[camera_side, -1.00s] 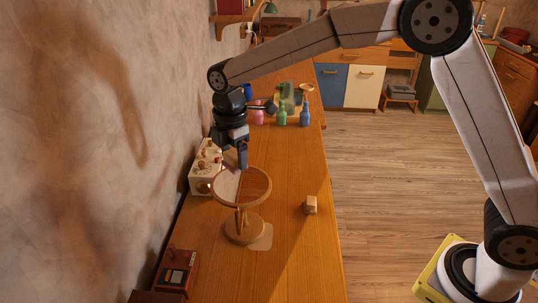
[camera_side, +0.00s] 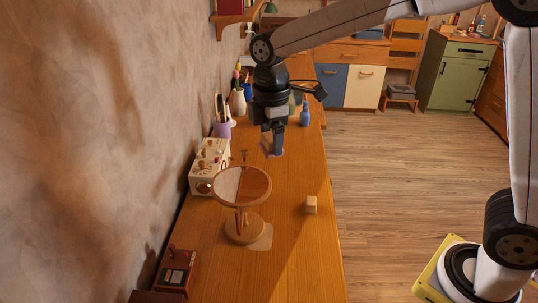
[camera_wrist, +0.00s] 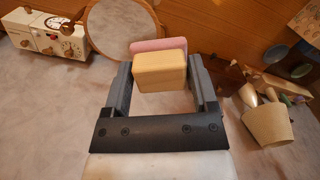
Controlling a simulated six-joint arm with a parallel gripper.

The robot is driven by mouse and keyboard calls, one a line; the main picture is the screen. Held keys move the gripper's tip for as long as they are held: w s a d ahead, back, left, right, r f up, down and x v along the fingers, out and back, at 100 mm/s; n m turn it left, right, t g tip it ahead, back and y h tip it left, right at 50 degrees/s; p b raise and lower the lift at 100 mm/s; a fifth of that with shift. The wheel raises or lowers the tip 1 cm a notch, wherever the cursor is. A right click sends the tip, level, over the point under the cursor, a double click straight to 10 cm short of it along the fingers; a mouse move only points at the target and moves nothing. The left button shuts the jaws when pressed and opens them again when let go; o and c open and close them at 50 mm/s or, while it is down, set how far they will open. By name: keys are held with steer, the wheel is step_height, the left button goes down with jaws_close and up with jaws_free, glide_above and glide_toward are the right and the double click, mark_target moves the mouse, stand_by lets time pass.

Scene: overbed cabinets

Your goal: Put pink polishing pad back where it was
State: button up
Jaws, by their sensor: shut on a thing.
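My gripper (camera_wrist: 163,90) is shut on the pink polishing pad. In the wrist view the pad shows a beige block body (camera_wrist: 160,70) with a pink layer (camera_wrist: 152,45) beyond it, held between the two dark fingers. In the side view my gripper (camera_side: 273,143) is above the back half of the wooden table, behind and right of the round mirror, with a bit of pink pad (camera_side: 277,154) at the fingertips. Whether the pad touches the tabletop cannot be told.
The round mirror (camera_side: 257,183) on its wooden stand is nearer the camera. A cream box with knobs (camera_side: 203,174) and a cup of brushes (camera_side: 222,130) line the wall. A blue bottle (camera_side: 305,116) stands behind. A small beige block (camera_side: 311,205) lies near the right edge.

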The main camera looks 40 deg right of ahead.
steer(key=s+d+m, duration=0.4)
steer(key=s, duration=0.4)
steer(key=m, duration=0.1)
glide_above(314, 259)
step_height(314, 259, down, 24)
steer(key=shift+r, duration=0.2)
steer(key=shift+a, duration=0.1)
steer(key=shift+f, duration=2.2)
steer(key=shift+f, duration=1.8)
steer(key=shift+f, duration=0.15)
